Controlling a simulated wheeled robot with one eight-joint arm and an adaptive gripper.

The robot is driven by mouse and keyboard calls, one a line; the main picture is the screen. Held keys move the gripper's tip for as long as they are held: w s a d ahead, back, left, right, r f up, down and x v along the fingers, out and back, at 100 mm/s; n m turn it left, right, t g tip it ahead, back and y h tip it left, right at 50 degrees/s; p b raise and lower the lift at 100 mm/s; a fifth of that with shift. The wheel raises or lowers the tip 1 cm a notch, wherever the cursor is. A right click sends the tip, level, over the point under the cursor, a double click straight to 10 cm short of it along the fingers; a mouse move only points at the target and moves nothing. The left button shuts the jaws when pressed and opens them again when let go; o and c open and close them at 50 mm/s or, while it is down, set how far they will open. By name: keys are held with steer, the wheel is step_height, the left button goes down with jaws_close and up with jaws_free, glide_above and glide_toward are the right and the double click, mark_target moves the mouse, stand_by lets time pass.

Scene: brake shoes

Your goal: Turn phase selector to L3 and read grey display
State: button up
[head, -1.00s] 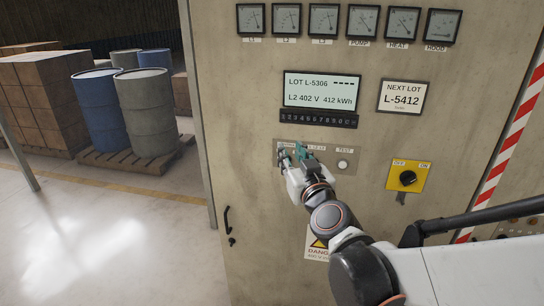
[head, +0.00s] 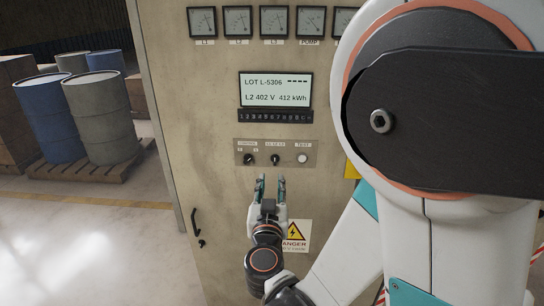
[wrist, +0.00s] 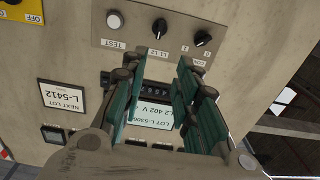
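The phase selector (head: 275,159) is the black middle knob on a small panel, under an L1 L2 L3 label. It shows upside down in the wrist view (wrist: 160,27); I cannot tell its exact pointer setting. The grey display (head: 275,89) reads "LOT L-5306 ----" and "L2 402 V 412 kWh". In the wrist view the display (wrist: 153,113) is upside down and partly covered by my fingers. My gripper (head: 271,182) is open and empty, fingers pointing up, just below the selector in the head view. In the wrist view my gripper (wrist: 159,70) has a clear gap between its fingers.
Left of the selector is the control knob (head: 249,158); right is the white TEST button (head: 302,158). A digit strip (head: 275,116) sits below the display. My arm hides the cabinet's right side. Barrels (head: 103,115) stand on a pallet at left.

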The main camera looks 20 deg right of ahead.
mark_target(275, 158)
steer(key=x, duration=0.9)
steer(key=b+x, duration=0.1)
steer(key=x, duration=0.3)
steer(key=shift+w+d+f, duration=0.15)
steer(key=shift+w+d, duration=0.1)
steer(key=shift+d, duration=0.1)
steer(key=shift+c, duration=0.5)
jaws_close()
